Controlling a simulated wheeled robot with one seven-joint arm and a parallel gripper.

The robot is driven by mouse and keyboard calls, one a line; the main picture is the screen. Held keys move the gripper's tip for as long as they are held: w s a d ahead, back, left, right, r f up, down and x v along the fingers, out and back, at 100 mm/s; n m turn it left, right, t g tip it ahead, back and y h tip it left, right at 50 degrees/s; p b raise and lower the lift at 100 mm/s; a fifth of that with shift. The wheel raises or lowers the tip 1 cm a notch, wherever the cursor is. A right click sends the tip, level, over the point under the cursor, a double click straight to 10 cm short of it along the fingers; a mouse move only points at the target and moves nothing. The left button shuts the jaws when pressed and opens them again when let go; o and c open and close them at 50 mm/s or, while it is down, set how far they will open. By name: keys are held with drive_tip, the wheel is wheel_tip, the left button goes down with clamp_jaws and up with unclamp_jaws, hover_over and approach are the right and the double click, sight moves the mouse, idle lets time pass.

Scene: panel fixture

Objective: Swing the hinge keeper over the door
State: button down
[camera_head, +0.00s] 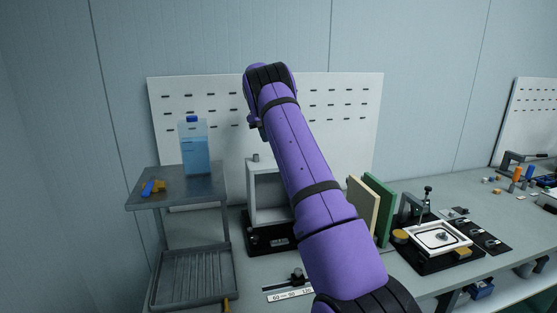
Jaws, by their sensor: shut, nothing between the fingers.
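My purple arm reaches up across the middle of the head view, and my gripper does not show. A light grey box-like frame (251,193) stands on a black base (259,238) left of the arm. A small grey knob (255,157) sits on its top edge. The arm hides its right part. I cannot tell a door or a hinge keeper apart on it. To the right, a white square plate (421,232) lies on a black base, with a dark upright clamp (427,197) behind it.
A grey cart (150,205) at left bears a blue bottle (194,150) and a small blue and yellow item (148,188). Green (381,194) and cream (359,203) boards stand right of the arm. A scale strip (290,294) lies in front. A white pegboard (350,130) stands behind.

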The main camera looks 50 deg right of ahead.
drive_tip(key=x, duration=0.8)
drive_tip(key=shift+s+a+r, duration=0.1)
drive_tip(key=shift+s+r, duration=0.1)
drive_tip(key=shift+s, duration=1.7)
drive_tip(key=shift+s+a+n+h, duration=0.25)
drive_tip(key=shift+s+n+h, duration=0.15)
drive_tip(key=shift+s+n, duration=0.45)
